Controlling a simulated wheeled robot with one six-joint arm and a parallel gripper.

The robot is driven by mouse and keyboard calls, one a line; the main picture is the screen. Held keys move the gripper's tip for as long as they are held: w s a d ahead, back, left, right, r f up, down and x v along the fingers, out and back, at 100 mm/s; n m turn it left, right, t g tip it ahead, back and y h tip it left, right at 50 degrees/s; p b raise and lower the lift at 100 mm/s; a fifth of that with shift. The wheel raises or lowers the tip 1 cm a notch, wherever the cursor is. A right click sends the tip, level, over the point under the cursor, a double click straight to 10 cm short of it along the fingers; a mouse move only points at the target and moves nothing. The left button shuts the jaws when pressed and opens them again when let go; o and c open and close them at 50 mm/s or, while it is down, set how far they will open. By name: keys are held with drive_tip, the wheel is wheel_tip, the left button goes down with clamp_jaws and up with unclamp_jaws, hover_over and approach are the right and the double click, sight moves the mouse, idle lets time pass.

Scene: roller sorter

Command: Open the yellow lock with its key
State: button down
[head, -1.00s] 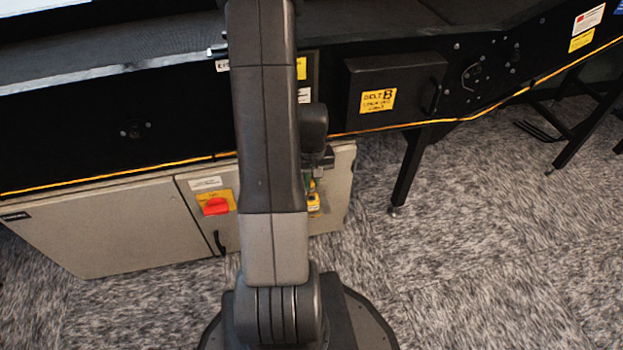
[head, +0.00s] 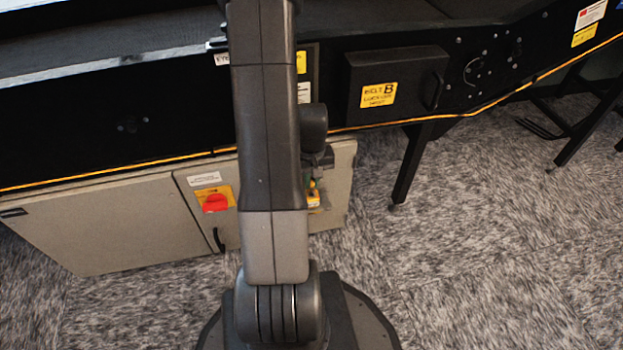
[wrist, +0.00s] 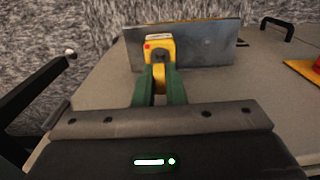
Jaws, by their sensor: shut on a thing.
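The yellow lock (wrist: 160,47) is in the wrist view, a small yellow block with a red and white label, in front of a grey metal plate (wrist: 205,47). My gripper (wrist: 159,75) has green fingers closed on a narrow yellow piece, seemingly the key (wrist: 159,80), right at the near side of the lock. Whether the key sits inside the lock or only touches it cannot be told. In the head view a bit of yellow at the lock (head: 313,200) shows beside my arm, which hides most of the gripper and the key.
A beige cabinet (head: 110,225) with a red rotary switch (head: 215,203) and a black handle (head: 218,240) stands under the black conveyor (head: 90,120). A black box labelled Belt B (head: 396,72) and a conveyor leg (head: 410,165) are to the right. Carpet floor (head: 490,240) is open at right.

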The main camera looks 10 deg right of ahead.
drive_tip(key=shift+f+b, duration=0.7)
drive_tip(key=shift+f, duration=0.3)
drive_tip(key=shift+f, duration=0.25)
idle(0.3)
idle(0.4)
